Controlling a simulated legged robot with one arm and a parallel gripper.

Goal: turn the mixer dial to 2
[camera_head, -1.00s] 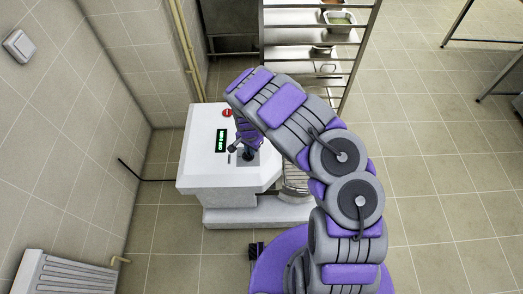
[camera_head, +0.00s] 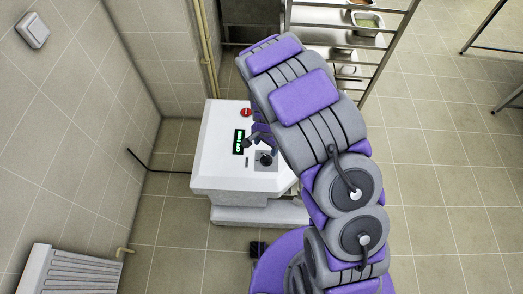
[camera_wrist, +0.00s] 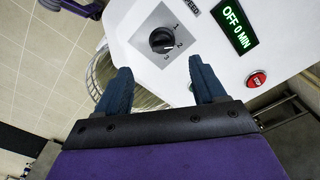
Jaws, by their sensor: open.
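The white mixer (camera_head: 213,165) stands on the floor by the wall. Its top carries a black dial (camera_wrist: 163,40) on a grey plate marked 1, 2 and 3, under the word SPEED. In the head view the dial (camera_head: 264,159) sits beside my gripper (camera_head: 254,142), partly behind my arm. The dial's exact setting is hard to read. In the wrist view my gripper (camera_wrist: 164,90) is open, its two blue fingers apart and empty. The dial lies beyond the fingertips, between their lines, not touched.
A green display (camera_wrist: 234,27) reads OFF 0 MIN, with a red stop button (camera_wrist: 257,80) near it. A metal rack (camera_head: 375,60) with food trays stands behind. A radiator (camera_head: 70,272) is at the lower left. Floor at right is open.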

